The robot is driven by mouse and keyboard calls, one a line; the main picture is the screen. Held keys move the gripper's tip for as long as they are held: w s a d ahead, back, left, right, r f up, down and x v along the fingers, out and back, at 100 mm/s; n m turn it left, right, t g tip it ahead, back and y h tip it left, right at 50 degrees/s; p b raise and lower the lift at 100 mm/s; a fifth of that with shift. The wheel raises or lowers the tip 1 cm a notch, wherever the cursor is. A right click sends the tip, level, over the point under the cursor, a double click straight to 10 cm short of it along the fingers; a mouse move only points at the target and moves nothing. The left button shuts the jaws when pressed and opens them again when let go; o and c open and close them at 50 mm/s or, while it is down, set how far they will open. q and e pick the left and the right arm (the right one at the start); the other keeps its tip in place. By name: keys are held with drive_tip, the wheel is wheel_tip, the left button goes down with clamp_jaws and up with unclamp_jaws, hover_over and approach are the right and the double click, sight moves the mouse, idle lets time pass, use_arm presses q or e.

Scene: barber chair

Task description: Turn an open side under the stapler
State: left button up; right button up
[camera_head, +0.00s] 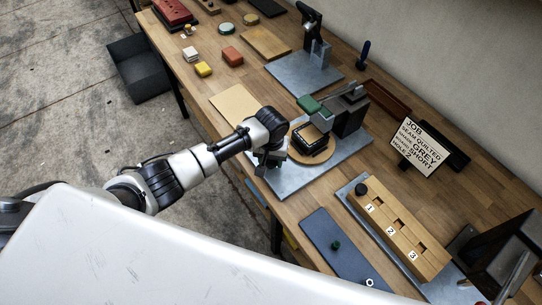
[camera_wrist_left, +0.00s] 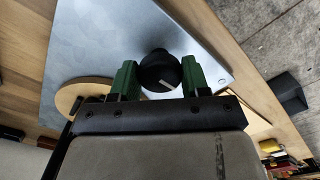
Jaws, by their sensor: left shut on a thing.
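The stapler (camera_head: 345,106), a grey and black machine with a green pad (camera_head: 310,106) at its front, stands on a grey metal plate (camera_head: 290,182). Under its head a dark square cushion-like piece (camera_head: 309,138) lies on a round wooden disc (camera_head: 328,153). My left gripper (camera_head: 268,160) is low at the plate's left side, beside the disc. In the left wrist view its green fingers (camera_wrist_left: 160,78) are shut on a black knob (camera_wrist_left: 158,66) with a pale mark. The disc (camera_wrist_left: 78,92) shows there at left, partly hidden by the gripper body. My right gripper is not in view.
A job card (camera_head: 418,146) stands behind, to the right. A wooden block with numbered slots (camera_head: 398,232) and a dark mat (camera_head: 345,248) lie to the right. A second machine (camera_head: 312,55) stands farther along the bench. A tan sheet (camera_head: 235,103) lies to the left.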

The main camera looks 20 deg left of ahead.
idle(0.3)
use_arm(q)
drive_tip(key=o, duration=0.9)
wheel_tip(320, 180, up, 11)
drive_tip(key=b, duration=0.1)
drive_tip(key=shift+f, duration=0.1)
